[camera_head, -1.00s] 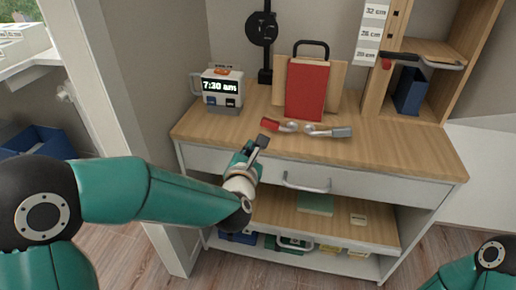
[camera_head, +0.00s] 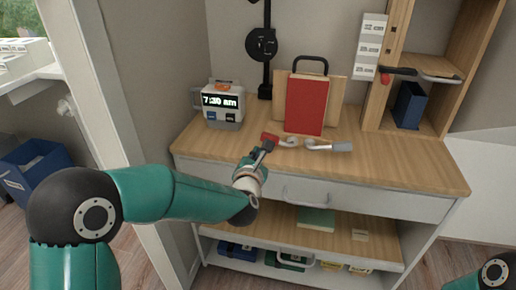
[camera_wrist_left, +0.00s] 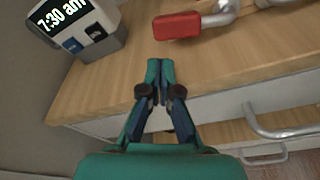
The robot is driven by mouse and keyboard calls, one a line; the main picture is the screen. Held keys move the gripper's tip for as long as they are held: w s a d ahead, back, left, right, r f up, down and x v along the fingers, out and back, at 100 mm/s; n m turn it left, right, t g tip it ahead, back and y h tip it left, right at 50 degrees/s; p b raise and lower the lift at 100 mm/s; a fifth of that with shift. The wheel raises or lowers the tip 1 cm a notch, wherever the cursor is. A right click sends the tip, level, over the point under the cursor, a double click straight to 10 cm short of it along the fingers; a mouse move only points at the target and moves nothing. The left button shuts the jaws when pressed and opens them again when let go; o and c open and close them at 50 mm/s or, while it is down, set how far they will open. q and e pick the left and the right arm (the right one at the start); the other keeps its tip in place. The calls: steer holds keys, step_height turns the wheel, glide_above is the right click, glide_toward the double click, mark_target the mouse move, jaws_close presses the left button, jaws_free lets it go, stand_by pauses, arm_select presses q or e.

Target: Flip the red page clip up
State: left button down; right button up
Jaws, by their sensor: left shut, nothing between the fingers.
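The red page clip (camera_head: 271,139) lies low over the desktop in front of the red book (camera_head: 306,105), its red tip pointing left and its metal arm running right. It also shows at the top of the left wrist view (camera_wrist_left: 177,25). A similar clip with a grey tip (camera_head: 341,147) lies to its right. My left gripper (camera_head: 263,150) is shut and empty, just in front of the red tip in the head view. In the left wrist view its fingertips (camera_wrist_left: 160,68) are together over the desk, with a gap showing below the red tip. My right gripper is out of view.
The desk (camera_head: 400,174) has a drawer with a metal handle (camera_head: 305,196) below its front edge. A clock (camera_head: 222,104) reading 7:30 am stands at the left. A shelf unit (camera_head: 470,75) stands at the right. The right part of the desktop is clear.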

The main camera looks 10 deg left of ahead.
mark_target(277, 139)
arm_select(q)
steer(key=shift+w+a+f, duration=0.1)
steer(key=shift+w+f, duration=0.1)
steer(key=shift+w, duration=0.75)
steer(key=shift+w+a+f, duration=0.1)
steer(key=shift+w+f, duration=0.05)
steer(key=shift+w, duration=0.8)
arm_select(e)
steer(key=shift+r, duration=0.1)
arm_select(q)
steer(key=shift+d+r, duration=0.15)
steer(key=shift+d, duration=0.1)
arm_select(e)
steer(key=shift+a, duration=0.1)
